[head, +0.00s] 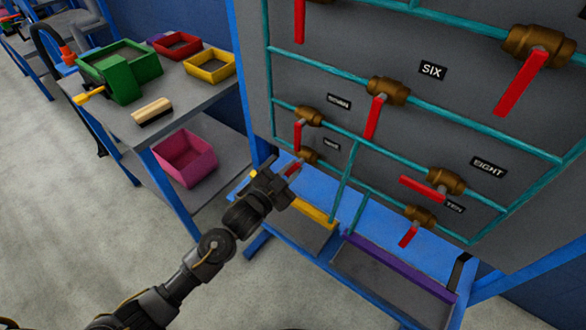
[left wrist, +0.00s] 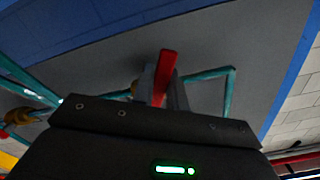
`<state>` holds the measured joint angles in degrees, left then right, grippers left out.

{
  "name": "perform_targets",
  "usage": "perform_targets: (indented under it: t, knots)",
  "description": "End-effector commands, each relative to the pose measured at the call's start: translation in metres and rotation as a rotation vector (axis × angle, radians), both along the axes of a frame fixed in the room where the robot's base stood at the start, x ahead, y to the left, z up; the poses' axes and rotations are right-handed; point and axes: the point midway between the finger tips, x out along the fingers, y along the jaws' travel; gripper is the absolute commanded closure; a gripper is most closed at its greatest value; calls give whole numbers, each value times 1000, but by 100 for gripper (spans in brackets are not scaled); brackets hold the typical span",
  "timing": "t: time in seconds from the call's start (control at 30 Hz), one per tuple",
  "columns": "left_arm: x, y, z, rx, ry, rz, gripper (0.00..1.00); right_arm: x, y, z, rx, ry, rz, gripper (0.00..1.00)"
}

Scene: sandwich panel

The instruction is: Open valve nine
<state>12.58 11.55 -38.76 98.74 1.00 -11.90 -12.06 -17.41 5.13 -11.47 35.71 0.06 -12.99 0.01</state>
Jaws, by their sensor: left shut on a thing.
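Valve nine (head: 309,156) is a brass body on a teal pipe at the lower left of the grey panel, beside a small black label (head: 331,145) too small to read surely. Its red handle (head: 294,168) points down and left, partly hidden by my left gripper (head: 283,180). The left gripper is shut on this handle. In the left wrist view the red handle (left wrist: 168,66) stands up between the gripper's fingers (left wrist: 164,88), its end sticking out past them. My right gripper is not in view.
Valve seven (head: 308,116) with its hanging red handle is just above. Valves eight (head: 447,181) and ten (head: 421,216) are to the right. A yellow-edged bin (head: 306,232) and a purple-edged bin (head: 395,268) sit below. A table (head: 195,98) with coloured bins stands left.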

Motion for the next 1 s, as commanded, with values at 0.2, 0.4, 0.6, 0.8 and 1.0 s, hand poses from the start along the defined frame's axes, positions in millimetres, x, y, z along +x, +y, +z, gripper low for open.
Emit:
perform_targets:
  t: [0.2,0.4,0.6,0.8,1.0]
  knots:
    - [1,1,0,-2,0,2,84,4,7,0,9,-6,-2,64]
    - [0,0,0,-3,1,2,64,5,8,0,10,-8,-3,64]
    - [0,0,0,-3,1,1,64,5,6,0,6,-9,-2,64]
    - [-12,10,-2,-2,3,2,64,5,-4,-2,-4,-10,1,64]
    - [-45,33,-2,-2,2,0,64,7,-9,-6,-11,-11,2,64]
